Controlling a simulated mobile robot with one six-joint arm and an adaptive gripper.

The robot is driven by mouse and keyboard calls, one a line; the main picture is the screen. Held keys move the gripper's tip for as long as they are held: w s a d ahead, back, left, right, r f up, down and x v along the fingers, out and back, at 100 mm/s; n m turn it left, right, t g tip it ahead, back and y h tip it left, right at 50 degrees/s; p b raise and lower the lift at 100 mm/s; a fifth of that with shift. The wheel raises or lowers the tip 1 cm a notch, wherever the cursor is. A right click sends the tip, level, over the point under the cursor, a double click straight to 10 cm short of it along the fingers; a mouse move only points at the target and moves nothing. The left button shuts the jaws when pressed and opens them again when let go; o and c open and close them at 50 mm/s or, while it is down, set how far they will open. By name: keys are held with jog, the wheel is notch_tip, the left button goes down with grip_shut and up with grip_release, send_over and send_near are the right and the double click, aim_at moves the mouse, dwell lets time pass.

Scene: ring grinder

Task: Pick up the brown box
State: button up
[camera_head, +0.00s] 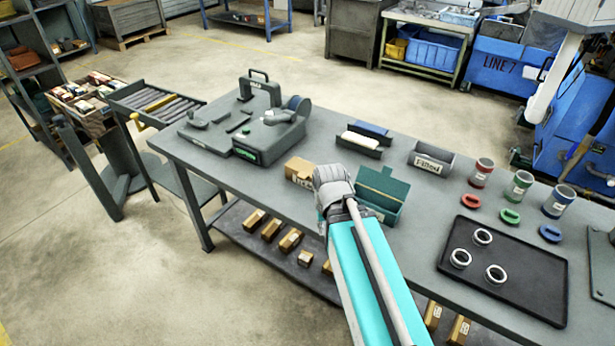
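A small brown box (297,168) with a pale label stands on the grey workbench (243,187), left of the middle. Its right side is partly covered by the grey end of my arm. My gripper (331,184) is at this grey end, just right of the box in the picture. Its fingers cannot be made out, and I cannot tell whether it touches the box. Several similar brown boxes lie on the shelf under the bench, among them one at the left (255,220).
An open teal box (381,192) stands just right of my arm. The grinder machine (272,132) is behind and left. A black tray (510,275) with three metal rings, coloured cups and a grey bin (431,162) occupy the right. Bare bench lies left of the brown box.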

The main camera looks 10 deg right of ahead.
jog(key=shift+o, duration=1)
jog(key=shift+w+r, duration=0.2)
jog(key=shift+w, duration=0.15)
jog(key=o, duration=0.7)
jog(key=w+m, duration=0.1)
jog(key=w+r+m+p, duration=0.1)
jog(key=w+m, duration=0.1)
jog(key=shift+r+p, duration=0.15)
jog(key=shift+p, duration=0.15)
jog(key=shift+c, duration=0.2)
jog(key=w+r+m+p, duration=0.1)
jog(key=w+m, duration=0.1)
jog(key=w, duration=0.1)
jog(key=w+r+m+p, duration=0.1)
jog(key=w+m, duration=0.1)
jog(key=m, duration=0.1)
jog(key=w+r+m+p, duration=0.1)
jog(key=w+m, duration=0.2)
jog(key=shift+w+a+r, duration=0.2)
jog(key=shift+w+a, duration=0.1)
jog(key=shift+a, duration=0.05)
notch_tip(320, 180, up, 6)
jog(key=m+p, duration=0.6)
jog(key=m, duration=1)
send_over(301, 166)
jog(key=shift+f, duration=0.15)
notch_tip(301, 166, down, 8)
jog(key=b, duration=0.8)
jog(key=shift+f, duration=0.25)
